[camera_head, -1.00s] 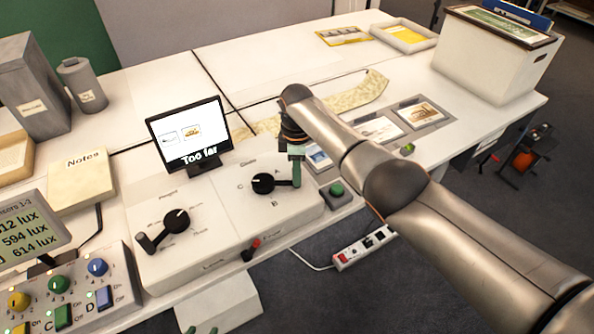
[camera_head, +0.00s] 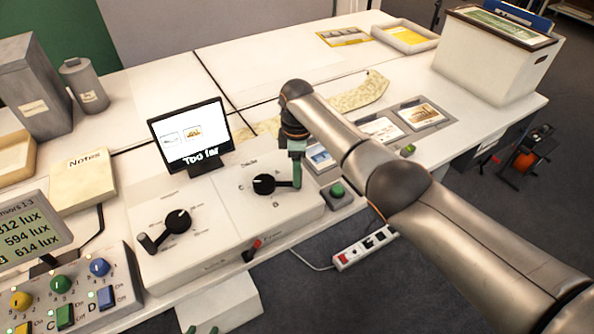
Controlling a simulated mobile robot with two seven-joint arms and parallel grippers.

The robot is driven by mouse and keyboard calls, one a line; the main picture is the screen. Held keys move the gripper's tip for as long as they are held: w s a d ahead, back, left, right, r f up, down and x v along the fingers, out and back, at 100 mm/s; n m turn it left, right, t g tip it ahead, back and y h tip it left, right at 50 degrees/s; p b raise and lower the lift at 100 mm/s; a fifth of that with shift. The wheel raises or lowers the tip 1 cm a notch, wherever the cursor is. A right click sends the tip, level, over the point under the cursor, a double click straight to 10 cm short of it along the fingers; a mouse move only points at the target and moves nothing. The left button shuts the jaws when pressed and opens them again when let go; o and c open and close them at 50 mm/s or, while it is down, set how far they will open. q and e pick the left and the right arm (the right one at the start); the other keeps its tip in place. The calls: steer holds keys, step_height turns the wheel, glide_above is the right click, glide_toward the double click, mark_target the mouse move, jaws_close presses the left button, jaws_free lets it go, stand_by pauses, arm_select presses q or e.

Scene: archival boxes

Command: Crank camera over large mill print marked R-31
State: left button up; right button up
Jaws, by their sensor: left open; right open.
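My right gripper (camera_head: 297,170) is open, pointing down at the outer end of the black crank (camera_head: 265,184) on the white control box (camera_head: 222,222). It hides the crank's handle end; I cannot tell whether it touches. Letters A, B and C surround that crank. Green fingertips of my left gripper (camera_head: 203,330) show apart at the bottom edge, empty. A monitor (camera_head: 189,134) shows two small pictures and "Too far". A row of prints lies at the right: a brown building print (camera_head: 422,114), a paler print (camera_head: 381,129) and a bluish one (camera_head: 321,155), partly hidden. I cannot read R-31.
A green button (camera_head: 337,190) is at right. Notes (camera_head: 82,178), a lux display (camera_head: 30,232) and a switch panel (camera_head: 75,290) stand left. A white crate (camera_head: 497,60) stands far right.

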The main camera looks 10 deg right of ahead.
step_height(320, 180, up, 11)
stand_by(0.3)
stand_by(0.8)
